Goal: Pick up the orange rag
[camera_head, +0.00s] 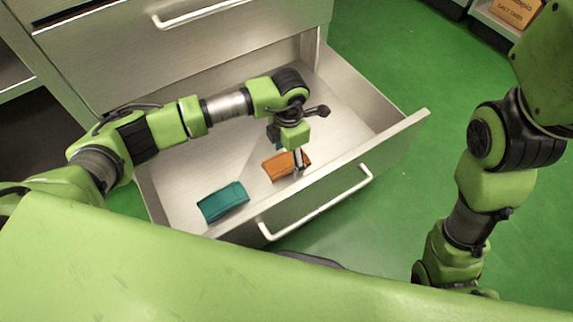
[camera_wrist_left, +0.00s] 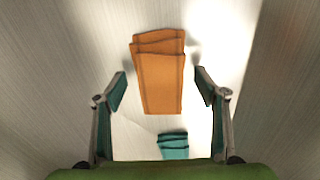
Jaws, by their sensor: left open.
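The orange rag (camera_head: 276,168) lies folded on the floor of the open drawer in the head view, partly hidden by my left gripper (camera_head: 298,162). My left gripper reaches down into the drawer over the rag. In the left wrist view the orange rag (camera_wrist_left: 160,75) shows whole, between and a little beyond the two open fingertips (camera_wrist_left: 161,90). The fingers stand apart on either side of it, and nothing is held. My right arm shows at the right of the head view, but its gripper is not seen.
A teal folded cloth (camera_head: 222,202) lies in the drawer to the left of the rag. Another teal piece (camera_wrist_left: 173,145) shows close to my gripper's base in the wrist view. The drawer's front wall (camera_head: 345,172) and its sides surround the gripper. Green floor is clear beyond.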

